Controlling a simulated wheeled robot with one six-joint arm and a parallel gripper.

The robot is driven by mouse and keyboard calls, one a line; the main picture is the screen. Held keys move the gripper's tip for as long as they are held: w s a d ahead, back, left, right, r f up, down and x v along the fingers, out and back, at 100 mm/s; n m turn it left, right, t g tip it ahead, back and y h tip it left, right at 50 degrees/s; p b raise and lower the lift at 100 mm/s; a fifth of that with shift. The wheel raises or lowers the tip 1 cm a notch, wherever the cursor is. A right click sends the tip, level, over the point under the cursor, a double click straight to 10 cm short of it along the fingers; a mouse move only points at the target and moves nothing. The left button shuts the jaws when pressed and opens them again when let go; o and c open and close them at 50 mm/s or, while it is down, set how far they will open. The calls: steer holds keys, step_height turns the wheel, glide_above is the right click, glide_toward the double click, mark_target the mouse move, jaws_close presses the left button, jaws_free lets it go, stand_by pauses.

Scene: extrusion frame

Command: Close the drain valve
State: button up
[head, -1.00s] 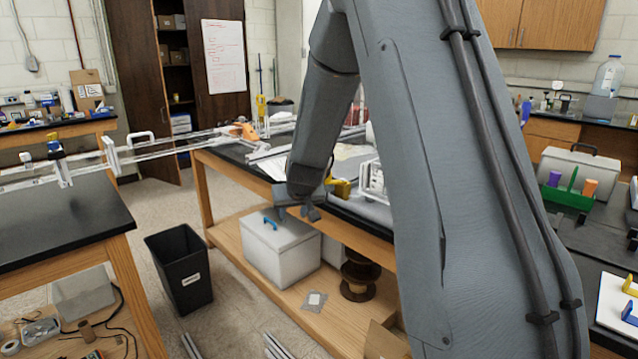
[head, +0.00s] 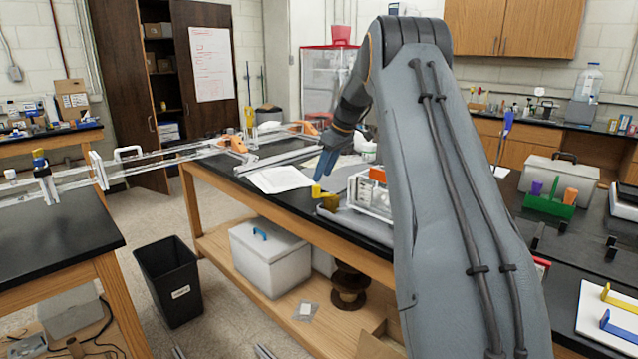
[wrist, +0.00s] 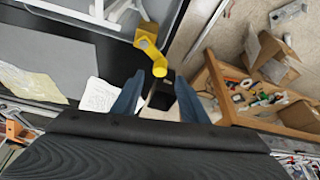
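The drain valve (head: 328,202) is yellow and sits at the front edge of the black bench, beside a clear-sided tank unit (head: 371,196). Its handle (head: 317,190) stands up at the valve's left end. In the wrist view the yellow handle (wrist: 154,58) reaches from the valve body (wrist: 147,28) toward my fingertips. My gripper (head: 321,177) has blue fingers and is just above the handle. In the wrist view my gripper (wrist: 159,78) is open, with the handle's end at the gap between the fingertips. I cannot tell whether they touch it.
A black bin (head: 176,279) stands on the floor left of the bench. Papers (head: 280,179) lie on the bench behind the valve. A white cooler (head: 269,258) is on the lower shelf. Clear rails (head: 140,165) span the gap to the left bench.

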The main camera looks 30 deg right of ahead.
mark_target(317, 186)
steer(key=shift+p+x, duration=0.75)
steer(key=shift+x, duration=2.05)
steer(key=shift+c, duration=0.5)
jaws_close()
